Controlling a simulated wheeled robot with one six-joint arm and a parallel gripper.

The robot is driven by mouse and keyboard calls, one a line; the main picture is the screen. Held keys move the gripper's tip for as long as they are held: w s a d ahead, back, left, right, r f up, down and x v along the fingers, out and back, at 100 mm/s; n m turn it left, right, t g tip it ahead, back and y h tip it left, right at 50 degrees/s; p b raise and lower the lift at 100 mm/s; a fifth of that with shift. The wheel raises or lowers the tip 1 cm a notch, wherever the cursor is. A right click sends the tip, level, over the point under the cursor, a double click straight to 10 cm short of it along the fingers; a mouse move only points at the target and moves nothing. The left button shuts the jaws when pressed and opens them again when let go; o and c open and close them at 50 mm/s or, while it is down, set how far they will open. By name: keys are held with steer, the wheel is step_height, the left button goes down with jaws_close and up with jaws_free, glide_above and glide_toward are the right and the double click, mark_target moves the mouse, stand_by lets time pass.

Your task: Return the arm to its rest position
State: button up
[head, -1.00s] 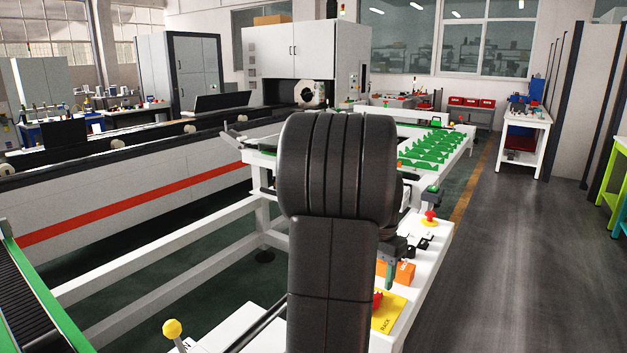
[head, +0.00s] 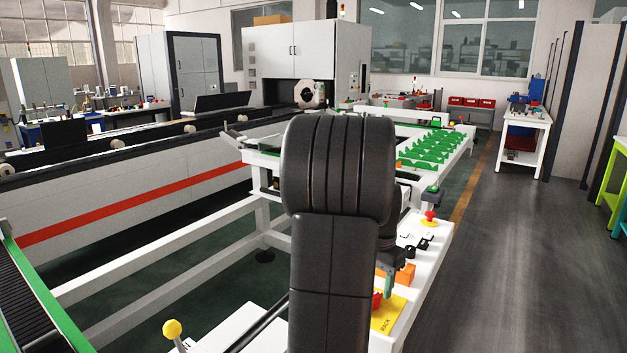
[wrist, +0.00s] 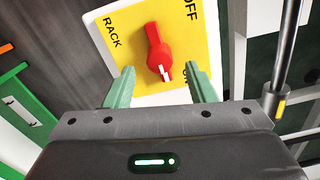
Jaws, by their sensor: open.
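My gripper (wrist: 160,70) is open, with its two green fingers apart, over a red rotary switch (wrist: 154,46). The knob lies between the fingertips in the picture, with a visible gap on each side. The knob sits on a yellow plate (wrist: 188,30) lettered RACK and OFF, with a third label partly hidden by the right finger. The knob's white mark points down in the wrist view, towards that partly hidden label. In the head view, my arm hides much of the gripper (head: 388,285), beside the yellow plate (head: 392,315).
An orange block (head: 405,275) and a red mushroom button (head: 430,216) stand on the white ledge near the gripper. A yellow-knobbed lever (head: 172,328) stands at the lower left. Green rack supports (head: 435,150) lie beyond. The floor at right is clear.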

step_height(320, 180, down, 2)
steer(key=shift+f, duration=0.4)
steer(key=n+b, duration=0.1)
steer(key=n, duration=0.4)
steer(key=n+b, duration=0.1)
steer(key=n, duration=0.2)
steer(key=shift+n, duration=0.4)
steer(key=n+b, duration=0.2)
steer(key=n, duration=0.2)
steer(key=shift+a+n, duration=0.1)
steer(key=shift+n, duration=0.2)
steer(key=shift+r+n+b, duration=0.1)
steer(key=shift+n+b, duration=0.8)
steer(key=shift+n, duration=1.3)
